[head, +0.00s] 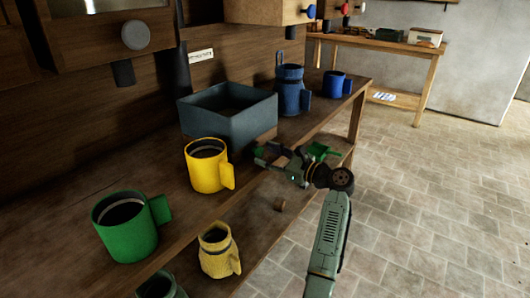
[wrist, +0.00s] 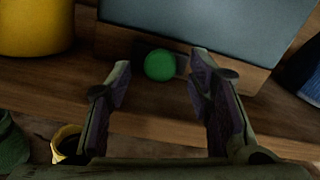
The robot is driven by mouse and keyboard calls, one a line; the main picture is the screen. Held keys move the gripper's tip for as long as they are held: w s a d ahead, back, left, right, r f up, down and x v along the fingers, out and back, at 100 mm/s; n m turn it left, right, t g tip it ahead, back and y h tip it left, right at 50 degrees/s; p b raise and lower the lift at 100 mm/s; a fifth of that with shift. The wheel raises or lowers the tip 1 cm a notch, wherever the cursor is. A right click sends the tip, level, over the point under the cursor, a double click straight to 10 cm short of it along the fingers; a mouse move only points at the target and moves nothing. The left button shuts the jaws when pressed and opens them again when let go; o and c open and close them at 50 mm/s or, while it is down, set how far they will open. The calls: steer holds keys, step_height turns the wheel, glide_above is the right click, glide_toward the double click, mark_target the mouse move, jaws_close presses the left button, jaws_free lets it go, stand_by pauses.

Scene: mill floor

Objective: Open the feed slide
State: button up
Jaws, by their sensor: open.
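A round green knob (wrist: 160,65) sits in the wrist view at the lower front of a grey open-topped box (wrist: 190,25). It appears fixed to a small dark piece at the box's wooden base strip; I take this to be the feed slide. The box also shows in the head view (head: 242,122), on the wooden bench. My gripper (wrist: 160,84) is open and empty, its fingers to the left and right of the knob, pointing at it. Contact cannot be told. In the head view my gripper (head: 262,158) is at the box's front right corner, and the knob is not clear there.
A yellow mug (head: 205,172) and a green mug (head: 124,228) stand left of the box. A pale yellow mug (head: 215,253) is on the lower shelf. A cabinet with a grey knob (head: 136,36) hangs above.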

steer(key=shift+w+a, duration=0.45)
steer(key=shift+a, duration=0.15)
steer(key=shift+c, duration=0.3)
jaws_close()
